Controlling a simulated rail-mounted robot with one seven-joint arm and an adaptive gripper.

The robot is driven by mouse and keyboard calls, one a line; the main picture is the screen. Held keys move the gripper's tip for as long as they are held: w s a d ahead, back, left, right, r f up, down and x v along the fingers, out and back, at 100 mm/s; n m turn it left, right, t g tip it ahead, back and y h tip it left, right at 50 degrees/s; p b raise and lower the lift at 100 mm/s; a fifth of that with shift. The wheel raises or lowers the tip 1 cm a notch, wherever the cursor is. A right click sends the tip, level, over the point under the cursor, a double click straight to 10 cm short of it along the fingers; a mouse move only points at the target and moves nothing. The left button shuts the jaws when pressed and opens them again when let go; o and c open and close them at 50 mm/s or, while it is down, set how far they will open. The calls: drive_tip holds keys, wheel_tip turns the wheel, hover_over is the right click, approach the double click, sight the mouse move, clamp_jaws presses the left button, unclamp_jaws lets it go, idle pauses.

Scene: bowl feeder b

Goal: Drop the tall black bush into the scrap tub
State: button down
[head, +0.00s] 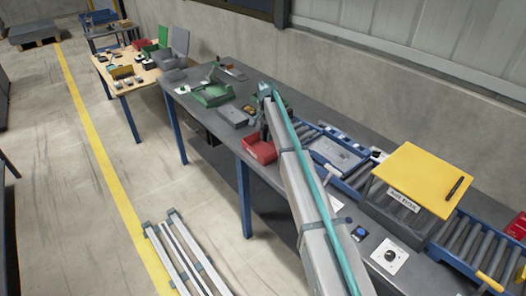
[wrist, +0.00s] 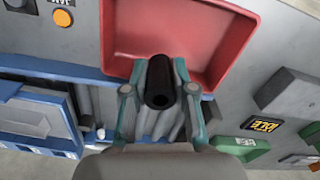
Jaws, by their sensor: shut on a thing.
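The tall black bush (wrist: 160,82) is a dark hollow cylinder, seen with its open end towards the wrist camera. My gripper (wrist: 160,90) is shut on it, with one teal finger on each side. The red tub (wrist: 176,38), the only scrap tub I can make out, appears empty just beyond it, and the bush overlaps its lower rim in the wrist view. In the head view the red tub (head: 262,150) stands on the dark bench, partly behind my arm. My gripper and the bush are too small and hidden to make out clearly there.
A roller conveyor (head: 457,236) with a blue frame runs along the bench on the right. A box with a yellow lid (head: 420,178) stands over it. A grey block (head: 232,116) and a green fixture (head: 212,95) lie left of the tub. An IDLE display (wrist: 263,126) shows in the wrist view.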

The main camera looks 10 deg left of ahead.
sight(266, 140)
drive_tip(key=shift+f+b, duration=0.5)
drive_tip(key=shift+f, duration=1.3)
drive_tip(key=c, duration=0.9)
unclamp_jaws()
drive_tip(key=shift+o, duration=0.2)
wheel_tip(266, 140, up, 12)
drive_tip(key=shift+r, duration=0.1)
